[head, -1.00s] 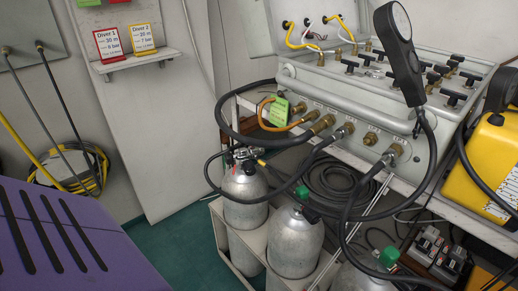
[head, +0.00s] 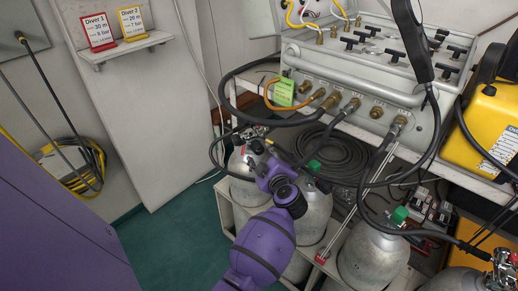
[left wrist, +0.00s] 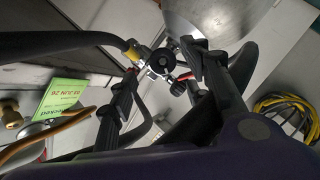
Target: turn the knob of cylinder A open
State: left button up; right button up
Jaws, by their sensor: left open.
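The leftmost grey cylinder (head: 240,162) stands in a rack under the panel, partly hidden by my left arm. I read no letter on it. My left gripper (head: 263,152), on a purple arm, is at its valve. A small black ribbed knob (left wrist: 179,88) shows between the fingers. I cannot tell whether a finger touches it. The cylinder's metal dome (left wrist: 218,14) is at the top. My right gripper is not in view.
Other cylinders with green tops (head: 370,255) stand to the right. Black hoses (head: 222,100) and an orange hose loop near the valve. The air panel (head: 345,90) overhangs behind, with a green tag (head: 284,92). Teal floor (head: 180,235) is clear at left.

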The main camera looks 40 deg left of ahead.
aim_at(260, 150)
pick_arm(q)
jog(key=b+x, duration=0.1)
jog(key=x, duration=0.4)
jog(key=shift+a+f, duration=0.1)
jog(key=shift+a, duration=0.1)
jog(key=shift+w+a, duration=0.3)
jog(key=shift+a, duration=0.05)
jog(key=shift+c, duration=0.3)
jog(key=c, duration=1)
